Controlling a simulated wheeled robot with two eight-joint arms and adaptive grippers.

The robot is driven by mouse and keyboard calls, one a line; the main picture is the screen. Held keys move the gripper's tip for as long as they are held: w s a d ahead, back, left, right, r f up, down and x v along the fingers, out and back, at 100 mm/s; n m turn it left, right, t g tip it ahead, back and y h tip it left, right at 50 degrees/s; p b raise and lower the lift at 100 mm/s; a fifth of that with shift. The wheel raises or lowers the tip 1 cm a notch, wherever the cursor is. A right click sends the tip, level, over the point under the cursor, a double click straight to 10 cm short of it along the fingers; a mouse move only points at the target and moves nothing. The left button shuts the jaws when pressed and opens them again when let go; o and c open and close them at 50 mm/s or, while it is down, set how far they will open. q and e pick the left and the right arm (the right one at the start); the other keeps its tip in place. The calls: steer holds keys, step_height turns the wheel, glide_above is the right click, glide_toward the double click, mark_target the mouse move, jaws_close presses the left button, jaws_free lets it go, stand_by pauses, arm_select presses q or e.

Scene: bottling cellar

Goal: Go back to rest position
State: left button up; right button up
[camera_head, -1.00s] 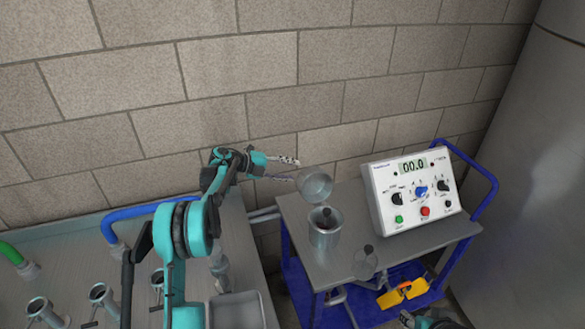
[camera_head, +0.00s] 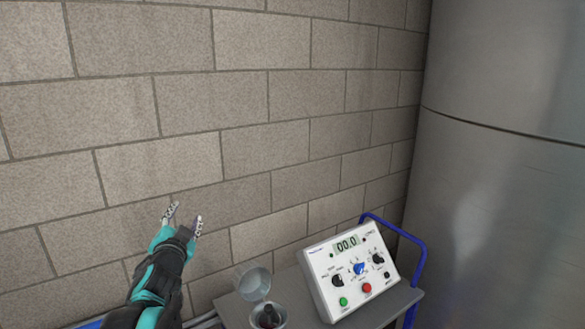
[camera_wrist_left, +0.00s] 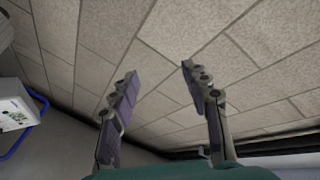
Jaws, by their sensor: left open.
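My left gripper (camera_head: 184,217) is raised in front of the block wall, its fingers pointing up. It is open and empty; its two spread fingers also show in the left wrist view (camera_wrist_left: 158,85) with only wall between them. It is apart from the cart and everything on it. My right gripper is not in view.
A white control box (camera_head: 349,270) reading 00.0 stands on a blue-railed cart (camera_head: 402,300). A large steel tank (camera_head: 500,180) fills the right side. The wall (camera_head: 150,100) is behind.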

arm_select(q)
steer(key=s+d+f+n+g+h, duration=0.1)
steer(key=s+d+f+n+g, duration=0.1)
steer(key=s+f, duration=0.6)
steer(key=s+d+f+n+g+h, duration=0.1)
steer(key=s+d+f+g, duration=0.3)
steer(key=s+f, duration=0.5)
steer(key=s+d+f+n+g, duration=0.3)
steer(key=s+f, duration=0.6)
steer(key=s, duration=0.5)
steer(key=shift+d+f+n+g+h, duration=0.2)
steer(key=shift+f+n+g+h, duration=0.15)
steer(key=shift+g, duration=0.45)
